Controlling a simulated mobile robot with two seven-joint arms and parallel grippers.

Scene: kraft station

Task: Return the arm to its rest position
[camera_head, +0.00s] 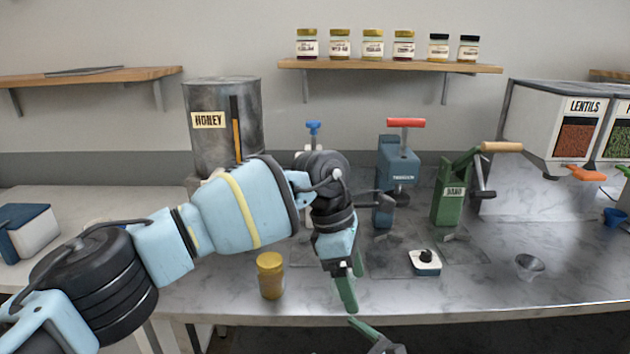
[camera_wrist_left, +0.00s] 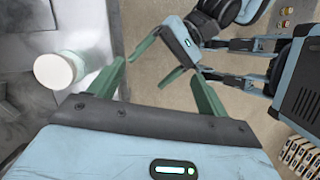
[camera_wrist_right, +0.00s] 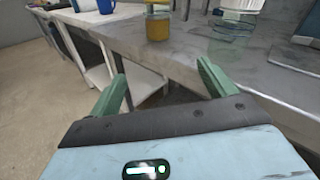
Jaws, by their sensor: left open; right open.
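My left gripper (camera_head: 355,290) is open, pointing down past the counter's front edge, with nothing between its fingers. It also shows open and empty in the left wrist view (camera_wrist_left: 156,70). My right gripper shows at the bottom of the head view (camera_head: 372,336), only partly in frame. In the right wrist view (camera_wrist_right: 162,72) its fingers are apart and empty, with the counter edge beyond them. In the left wrist view the right gripper's fingers are close to the left one's. My left arm reaches across the head view and hides part of the counter.
An amber jar (camera_head: 270,276) stands near the front edge of the counter (camera_head: 460,292). A small white device (camera_head: 425,262), a metal cup (camera_head: 530,266), a green hand-cranked machine (camera_head: 453,208) and a blue press (camera_head: 398,165) stand to the right. A honey tank (camera_head: 222,105) stands behind.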

